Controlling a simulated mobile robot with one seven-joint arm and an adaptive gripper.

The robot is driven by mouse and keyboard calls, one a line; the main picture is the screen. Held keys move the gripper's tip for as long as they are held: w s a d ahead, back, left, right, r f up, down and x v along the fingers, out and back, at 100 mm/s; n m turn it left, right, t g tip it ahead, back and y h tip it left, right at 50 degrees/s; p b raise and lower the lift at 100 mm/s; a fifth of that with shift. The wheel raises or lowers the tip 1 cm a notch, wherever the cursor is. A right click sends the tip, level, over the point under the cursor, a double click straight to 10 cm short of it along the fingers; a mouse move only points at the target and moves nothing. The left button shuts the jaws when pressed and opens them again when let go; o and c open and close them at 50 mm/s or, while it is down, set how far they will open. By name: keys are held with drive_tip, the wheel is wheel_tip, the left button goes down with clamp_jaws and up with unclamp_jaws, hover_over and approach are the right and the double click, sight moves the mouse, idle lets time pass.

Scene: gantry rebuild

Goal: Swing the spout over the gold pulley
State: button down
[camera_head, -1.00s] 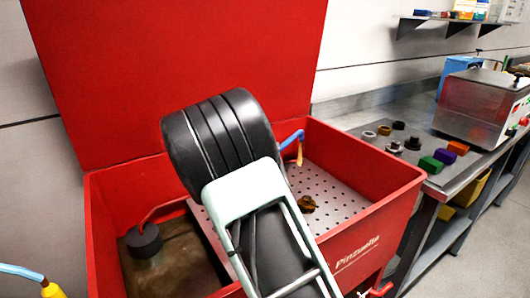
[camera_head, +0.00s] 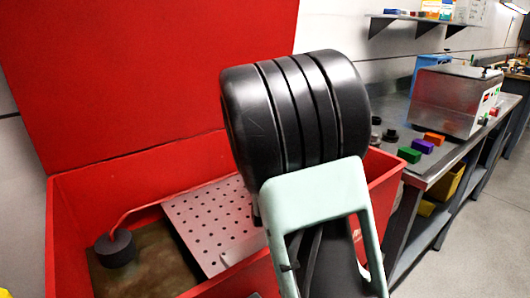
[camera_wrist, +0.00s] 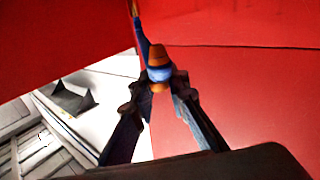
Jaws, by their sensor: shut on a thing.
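In the wrist view, my gripper (camera_wrist: 158,94) is shut on the blue spout (camera_wrist: 145,35), around its blue-and-orange jointed part. The spout's thin blue tube runs up from the fingers to a brass-coloured end at the top edge. In the head view, my arm hides the gripper and the spout. The gold pulley shows in neither current view, so I cannot tell where the spout's end lies relative to it.
The red parts washer (camera_head: 62,215) has a raised lid (camera_head: 150,70) and a perforated shelf (camera_head: 205,225). A black round float (camera_head: 116,249) sits at its left. The bench at right holds several coloured blocks (camera_head: 422,146) and a metal bath (camera_head: 450,98).

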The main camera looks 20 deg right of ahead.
drive_tip(key=shift+w+d+r, duration=0.1)
drive_tip(key=shift+d+r, duration=0.05)
drive_tip(key=shift+r, duration=0.2)
drive_tip(key=c, duration=1.9)
unclamp_jaws()
drive_tip(key=shift+f, duration=0.2)
wheel_tip(320, 180, up, 10)
